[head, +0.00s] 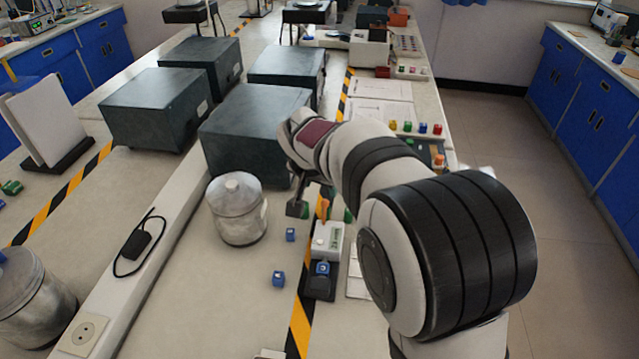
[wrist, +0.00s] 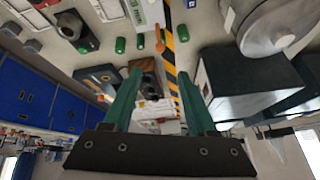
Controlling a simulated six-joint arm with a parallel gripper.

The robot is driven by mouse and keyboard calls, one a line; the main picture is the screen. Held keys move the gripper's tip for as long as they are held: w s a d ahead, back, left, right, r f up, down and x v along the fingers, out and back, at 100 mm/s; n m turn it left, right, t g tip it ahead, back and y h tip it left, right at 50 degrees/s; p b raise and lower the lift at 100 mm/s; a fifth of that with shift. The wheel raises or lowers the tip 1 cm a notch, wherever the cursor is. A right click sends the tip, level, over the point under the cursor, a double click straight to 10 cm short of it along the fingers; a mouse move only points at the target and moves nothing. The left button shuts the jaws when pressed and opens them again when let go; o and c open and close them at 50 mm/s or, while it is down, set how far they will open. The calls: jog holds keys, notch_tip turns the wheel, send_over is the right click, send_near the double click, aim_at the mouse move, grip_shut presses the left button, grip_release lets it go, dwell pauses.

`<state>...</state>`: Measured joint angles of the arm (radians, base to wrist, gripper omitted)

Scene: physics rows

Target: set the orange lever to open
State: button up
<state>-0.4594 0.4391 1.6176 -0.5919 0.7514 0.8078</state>
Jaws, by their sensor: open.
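The orange lever (head: 324,208) stands up from a small white box (head: 327,240) on the bench, just right of the striped tape. In the wrist view the orange lever (wrist: 160,41) shows at the top middle, beside the white box (wrist: 150,12). My gripper (head: 303,205) is close by the lever in the head view, partly hidden by my own arm. In the wrist view my gripper (wrist: 158,74) has two teal fingers apart with nothing between them, and the lever appears beyond the tips. I cannot tell the lever's set position.
A lidded metal pot (head: 238,210) stands left of the lever. A large dark box (head: 253,130) is behind it. Green pieces (wrist: 120,45) lie near the lever. The bench front left of the tape is mostly clear.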

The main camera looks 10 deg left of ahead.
aim_at(325, 213)
jog(key=shift+w+d+f, duration=0.1)
jog(key=shift+w+f, duration=0.15)
jog(key=shift+w, duration=0.05)
jog(key=shift+c, duration=1.2)
jog(key=w+d+f+m+t+y, duration=0.1)
jog(key=w+f, duration=0.2)
jog(key=w+d+f+m+t+y, duration=0.1)
jog(key=w+d+f, duration=0.1)
jog(key=f, duration=0.1)
jog(key=w+d+f+m+t+y, duration=0.1)
jog(key=w+d+f, duration=0.1)
jog(key=w+f, duration=0.1)
jog(key=shift+w+d+f, duration=0.1)
jog(key=shift+w+f, duration=0.05)
jog(key=shift+w, duration=0.15)
grip_shut()
jog(key=s+d+f+m+t+y, duration=0.4)
jog(key=s+d+m+t+y, duration=0.15)
jog(key=y, duration=0.25)
jog(key=x, duration=1)
jog(key=s, duration=0.1)
jog(key=s+a, duration=0.1)
jog(key=s+g, duration=0.1)
jog(key=shift+s+a+f+n, duration=0.1)
jog(key=shift+s+a+n, duration=0.15)
jog(key=shift+a+n, duration=0.15)
